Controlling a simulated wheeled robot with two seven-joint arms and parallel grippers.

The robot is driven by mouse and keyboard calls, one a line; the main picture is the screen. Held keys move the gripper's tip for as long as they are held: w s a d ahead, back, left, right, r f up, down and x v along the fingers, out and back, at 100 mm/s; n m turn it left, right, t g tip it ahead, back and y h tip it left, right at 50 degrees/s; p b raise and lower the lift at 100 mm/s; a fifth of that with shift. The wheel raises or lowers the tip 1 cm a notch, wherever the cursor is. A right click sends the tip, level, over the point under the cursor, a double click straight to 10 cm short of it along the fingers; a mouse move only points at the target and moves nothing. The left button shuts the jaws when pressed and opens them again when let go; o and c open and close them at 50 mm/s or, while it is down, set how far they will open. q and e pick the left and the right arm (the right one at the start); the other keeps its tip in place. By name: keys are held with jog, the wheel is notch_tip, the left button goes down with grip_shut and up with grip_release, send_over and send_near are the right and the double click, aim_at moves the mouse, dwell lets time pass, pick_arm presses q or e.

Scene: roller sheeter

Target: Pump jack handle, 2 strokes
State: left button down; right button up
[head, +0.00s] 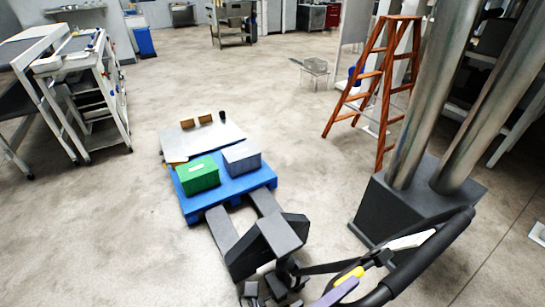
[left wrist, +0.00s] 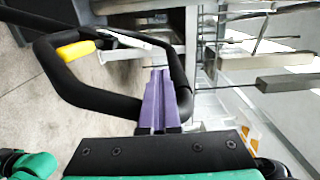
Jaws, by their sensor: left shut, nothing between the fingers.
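The pallet jack (head: 266,243) stands with its forks reaching under a blue pallet. Its black loop handle (head: 408,268) is at the lower right of the head view, with a yellow lever and a pale plate inside the loop. The handle also shows in the left wrist view (left wrist: 90,91). My left gripper (head: 346,283) has purple fingers, shut and empty, beside the yellow lever in the picture. In the left wrist view the fingers (left wrist: 158,72) overlap the loop opening; I cannot tell whether they touch the handle. My right gripper is not in view.
The blue pallet (head: 232,190) carries a green box (head: 198,174) and a grey box (head: 241,157). A grey board (head: 215,137) with small blocks lies behind. An orange stepladder (head: 378,85) stands right. A white cart (head: 85,90) stands left. Open concrete floor lies around the jack.

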pick_arm(q)
jog(key=shift+w+a+f, duration=0.1)
jog(key=shift+w+a, duration=0.1)
jog(key=shift+w, duration=0.1)
jog(key=w+a+r+b, duration=0.1)
jog(key=w+a, duration=0.8)
jog(key=w, duration=0.5)
jog(key=w+a+r+b, duration=0.1)
jog(key=w+a+r, duration=0.1)
jog(key=w+a, duration=1)
jog(key=w+a+b+v, duration=0.1)
jog(key=b+v, duration=0.2)
jog(key=v, duration=0.7)
jog(key=shift+w+a, duration=0.15)
jog(key=shift+w, duration=0.2)
